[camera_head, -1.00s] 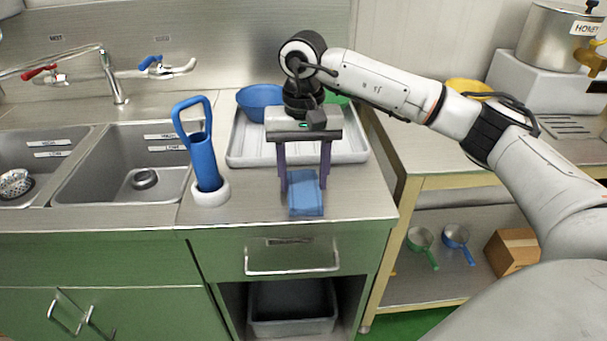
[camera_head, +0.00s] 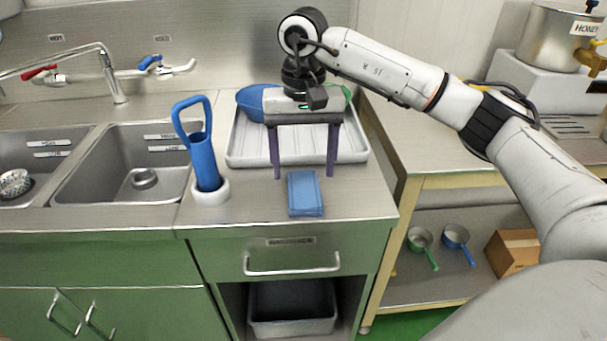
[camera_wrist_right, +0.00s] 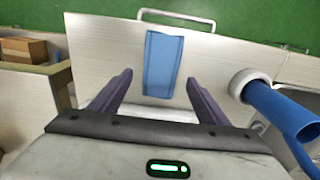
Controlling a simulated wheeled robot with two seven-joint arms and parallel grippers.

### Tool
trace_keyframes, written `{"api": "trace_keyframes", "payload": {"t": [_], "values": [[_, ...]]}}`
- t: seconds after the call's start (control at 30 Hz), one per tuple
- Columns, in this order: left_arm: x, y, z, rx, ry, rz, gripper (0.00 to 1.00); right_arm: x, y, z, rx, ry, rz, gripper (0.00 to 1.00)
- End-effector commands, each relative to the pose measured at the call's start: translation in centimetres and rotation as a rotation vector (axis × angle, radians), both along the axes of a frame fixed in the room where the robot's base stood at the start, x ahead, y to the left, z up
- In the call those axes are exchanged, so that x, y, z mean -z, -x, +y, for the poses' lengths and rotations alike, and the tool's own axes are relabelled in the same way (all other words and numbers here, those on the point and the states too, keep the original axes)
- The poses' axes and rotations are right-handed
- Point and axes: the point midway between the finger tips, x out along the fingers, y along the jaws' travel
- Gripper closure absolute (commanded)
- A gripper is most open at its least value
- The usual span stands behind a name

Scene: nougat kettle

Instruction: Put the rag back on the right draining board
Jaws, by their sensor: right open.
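The blue folded rag (camera_head: 305,193) lies flat on the steel draining board (camera_head: 255,205) right of the sinks, in front of the white tray. My right gripper (camera_head: 304,174) is open and empty above the board, with its two purple fingers spread behind the rag and apart from it. In the right wrist view the rag (camera_wrist_right: 161,64) lies on the board beyond the open fingertips (camera_wrist_right: 158,92), roughly centred between them. My left gripper is not in view.
A blue-handled tool (camera_head: 203,160) stands in a white round holder left of the rag. A white tray (camera_head: 240,150) with a blue bowl (camera_head: 252,103) stands behind. Two sink basins (camera_head: 120,180) lie left. The board's front right corner is clear.

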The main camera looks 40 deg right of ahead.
Motion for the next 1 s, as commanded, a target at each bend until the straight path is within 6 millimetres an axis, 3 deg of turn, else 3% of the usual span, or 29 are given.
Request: {"api": "trace_keyframes", "payload": {"t": [0.2, 0.4, 1.0], "values": [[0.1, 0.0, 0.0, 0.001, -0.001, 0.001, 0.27, -5.1, -0.1, 0.1, 0.0, 0.0, -0.005, 0.3], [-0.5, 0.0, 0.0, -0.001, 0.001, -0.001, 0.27, -8.2, -0.1, 0.0, 0.0, 0.0, -0.002, 0.3], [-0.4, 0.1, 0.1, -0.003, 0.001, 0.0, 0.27, -8.9, 0.0, 0.0, 0.0, 0.0, 0.0, 0.3]]}}
